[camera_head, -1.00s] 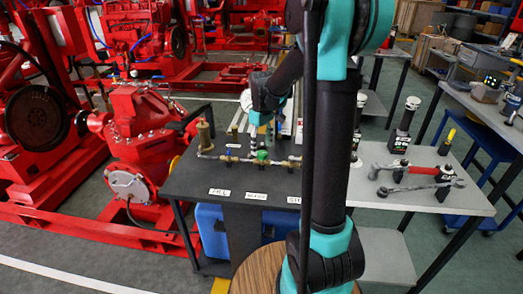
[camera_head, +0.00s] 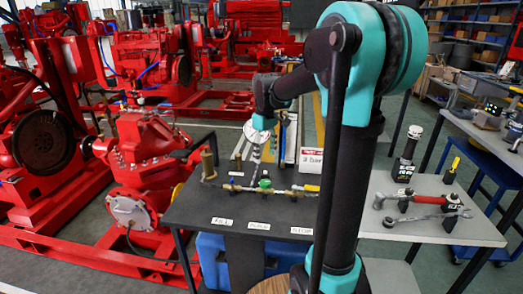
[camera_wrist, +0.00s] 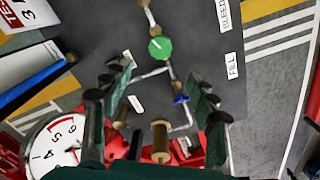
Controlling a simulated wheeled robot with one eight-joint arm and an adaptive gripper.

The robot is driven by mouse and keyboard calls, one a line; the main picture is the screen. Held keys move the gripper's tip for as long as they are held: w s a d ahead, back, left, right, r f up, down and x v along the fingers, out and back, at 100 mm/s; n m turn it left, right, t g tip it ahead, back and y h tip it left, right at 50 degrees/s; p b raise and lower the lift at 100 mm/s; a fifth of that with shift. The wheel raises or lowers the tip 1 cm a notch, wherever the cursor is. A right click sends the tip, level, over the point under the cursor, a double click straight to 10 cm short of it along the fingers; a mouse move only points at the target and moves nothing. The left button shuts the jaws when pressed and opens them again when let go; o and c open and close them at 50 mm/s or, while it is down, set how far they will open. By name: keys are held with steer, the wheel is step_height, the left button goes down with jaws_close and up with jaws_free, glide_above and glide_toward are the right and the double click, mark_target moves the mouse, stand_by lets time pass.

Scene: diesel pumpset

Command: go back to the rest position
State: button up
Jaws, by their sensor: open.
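My gripper (camera_wrist: 158,95) is open in the wrist view, its two dark fingers apart with nothing gripped between them. Below it are the dark table top and a pipe assembly with a green valve (camera_wrist: 160,48) and a blue handle (camera_wrist: 182,99). In the head view my arm rises at the right of centre and bends over to the left. My gripper (camera_head: 254,150) hangs small above the back of the dark table (camera_head: 190,212), partly blending with what is behind it. The brass pipe assembly (camera_head: 285,191) lies nearer the front edge.
A white gauge dial (camera_wrist: 55,145) shows at the wrist view's lower left. A "3 bar" sign (camera_head: 311,159) stands behind the table. A red pump (camera_head: 140,160) stands left.

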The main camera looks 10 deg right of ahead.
steer(key=s+d+f+m+t, duration=0.1)
steer(key=s+f+m, duration=0.1)
steer(key=s+f, duration=0.3)
steer(key=s+d+f+m+t, duration=0.1)
steer(key=s+d+f+m, duration=0.1)
steer(key=s+f, duration=0.3)
steer(key=s+d+f+m+t, duration=0.1)
steer(key=s+f, duration=0.4)
steer(key=s, duration=0.7)
steer(key=shift+s+d+f+m+t, duration=0.15)
steer(key=shift+m+t, duration=0.45)
steer(key=shift+m, duration=0.6)
